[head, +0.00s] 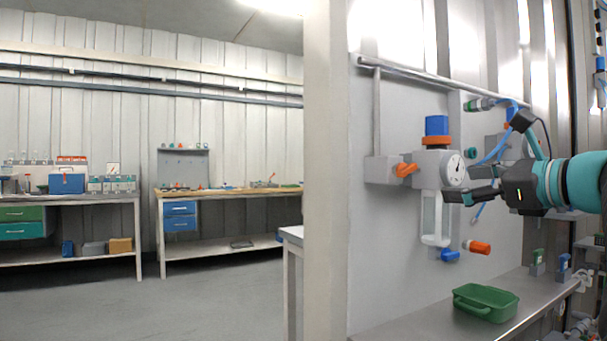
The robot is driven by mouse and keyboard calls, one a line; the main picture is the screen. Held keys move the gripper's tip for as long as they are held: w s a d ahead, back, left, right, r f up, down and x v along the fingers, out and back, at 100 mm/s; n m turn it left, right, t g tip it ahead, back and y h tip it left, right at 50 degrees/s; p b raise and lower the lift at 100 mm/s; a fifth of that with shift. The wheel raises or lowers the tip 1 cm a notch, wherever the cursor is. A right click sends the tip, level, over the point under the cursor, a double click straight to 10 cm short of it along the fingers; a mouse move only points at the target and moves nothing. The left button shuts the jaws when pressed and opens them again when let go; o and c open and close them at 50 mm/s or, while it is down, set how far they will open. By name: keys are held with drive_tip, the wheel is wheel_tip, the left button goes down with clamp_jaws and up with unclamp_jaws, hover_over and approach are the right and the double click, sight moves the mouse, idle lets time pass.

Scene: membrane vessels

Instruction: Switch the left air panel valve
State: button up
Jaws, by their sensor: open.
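The air panel is mounted on the grey wall at right in the head view. Its left valve (407,170) has an orange handle on a grey block (382,170), left of the round pressure gauge (454,168). The handle points right and slightly down. My gripper (462,188) is open and empty, in front of the panel just right of the gauge and the clear bowl (434,218). Its fingers point left. It is apart from the left valve in the picture. It partly hides the fittings behind it.
A blue and orange regulator knob (437,126) tops the gauge unit. An orange fitting (480,247) and a blue drain knob (450,255) sit below. Blue hoses (492,152) run near my gripper. A green tray (486,301) rests on the bench (415,326). Left of the valve, the wall is mostly clear.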

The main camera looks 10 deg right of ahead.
sight(411, 172)
drive_tip(key=shift+t, duration=0.3)
drive_tip(key=x, duration=0.4)
drive_tip(key=r+x, duration=0.1)
drive_tip(key=x, duration=0.8)
drive_tip(key=shift+w+r, duration=0.1)
drive_tip(key=shift+r, duration=0.25)
drive_tip(key=c, duration=1.2)
